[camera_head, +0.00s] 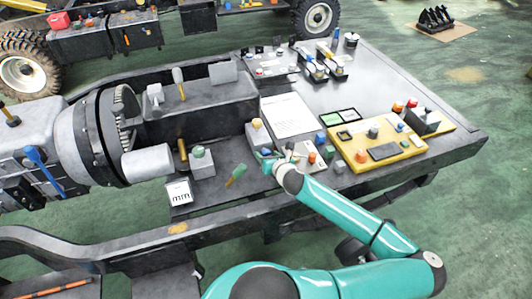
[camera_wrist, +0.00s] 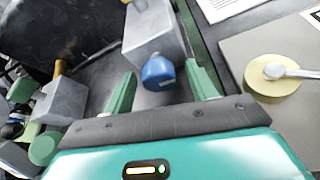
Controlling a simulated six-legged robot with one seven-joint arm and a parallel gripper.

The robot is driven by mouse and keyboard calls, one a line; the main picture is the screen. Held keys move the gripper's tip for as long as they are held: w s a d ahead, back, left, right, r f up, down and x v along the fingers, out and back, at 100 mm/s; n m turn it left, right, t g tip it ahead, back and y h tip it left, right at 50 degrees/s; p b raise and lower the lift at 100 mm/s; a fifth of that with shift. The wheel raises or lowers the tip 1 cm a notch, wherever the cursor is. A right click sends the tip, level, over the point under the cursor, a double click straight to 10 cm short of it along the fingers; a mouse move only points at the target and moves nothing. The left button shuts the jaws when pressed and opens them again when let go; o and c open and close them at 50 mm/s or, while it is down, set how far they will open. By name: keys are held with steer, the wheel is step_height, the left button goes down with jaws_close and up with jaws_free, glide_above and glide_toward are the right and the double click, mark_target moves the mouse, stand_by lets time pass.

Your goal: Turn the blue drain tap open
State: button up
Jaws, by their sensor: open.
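A round blue tap knob (camera_wrist: 158,72) sits on the near face of a grey block (camera_wrist: 148,27) in the wrist view. My gripper (camera_wrist: 162,76) is open, with one green finger on each side of the knob. Gaps show between the knob and both fingers; I cannot tell how far along the fingers it lies. In the head view my gripper (camera_head: 270,160) is beside the grey block (camera_head: 257,138) on the dark bench, and its fingers are small there. My gripper mostly hides the blue knob in that view.
A yellow disc with a silver lever (camera_wrist: 272,88) is right of my gripper. A grey block with a brown handle (camera_wrist: 60,102) stands left. In the head view, a white sheet (camera_head: 289,115) and a yellow panel with controls (camera_head: 380,150) lie right. A green-handled lever (camera_head: 236,175) stands left.

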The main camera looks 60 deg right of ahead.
steer(key=shift+w+d+f, duration=0.1)
steer(key=shift+w, duration=0.1)
steer(key=c, duration=1)
